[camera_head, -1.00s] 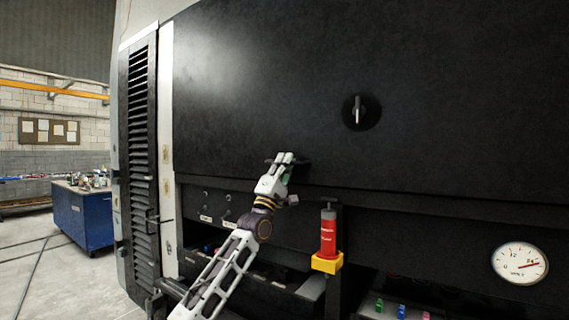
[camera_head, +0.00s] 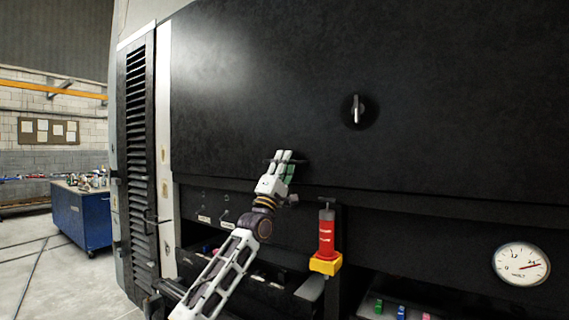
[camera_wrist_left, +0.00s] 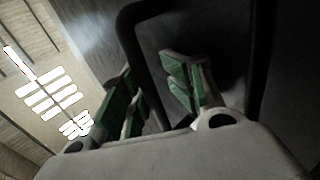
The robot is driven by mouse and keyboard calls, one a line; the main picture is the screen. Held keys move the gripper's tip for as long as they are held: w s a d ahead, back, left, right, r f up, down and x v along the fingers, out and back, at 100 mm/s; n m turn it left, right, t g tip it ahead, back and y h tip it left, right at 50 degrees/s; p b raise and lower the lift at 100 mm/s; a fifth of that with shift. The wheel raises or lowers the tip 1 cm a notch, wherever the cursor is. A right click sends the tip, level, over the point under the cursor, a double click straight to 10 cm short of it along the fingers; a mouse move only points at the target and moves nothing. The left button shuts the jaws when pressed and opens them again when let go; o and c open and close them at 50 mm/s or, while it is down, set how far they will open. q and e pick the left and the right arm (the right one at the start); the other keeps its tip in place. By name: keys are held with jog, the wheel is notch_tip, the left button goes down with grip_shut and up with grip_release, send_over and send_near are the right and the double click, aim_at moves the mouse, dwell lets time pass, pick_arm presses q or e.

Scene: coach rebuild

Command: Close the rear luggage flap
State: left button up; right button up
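The rear luggage flap (camera_head: 250,80) is a large black panel filling most of the head view, with a T-shaped latch (camera_head: 356,111) in its middle. It hangs down over the upper part of the bay, its lower edge above the dark frame. A black handle sits low on it, partly hidden by my left gripper (camera_head: 286,160). In the left wrist view the handle (camera_wrist_left: 148,62) is a black bar running between the green-padded fingers of my left gripper (camera_wrist_left: 155,98). The fingers stand apart, with some gap visible beside the bar. My right gripper is out of view.
Below the flap are a red cylinder in a yellow holder (camera_head: 326,264), a round gauge (camera_head: 521,264) and small coloured parts (camera_head: 379,306). A louvred panel (camera_head: 139,160) stands left of the flap. A blue workbench (camera_head: 82,216) is farther left, with open floor around it.

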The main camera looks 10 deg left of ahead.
pick_arm(q)
jog(key=shift+f, duration=0.1)
jog(key=v, duration=1.2)
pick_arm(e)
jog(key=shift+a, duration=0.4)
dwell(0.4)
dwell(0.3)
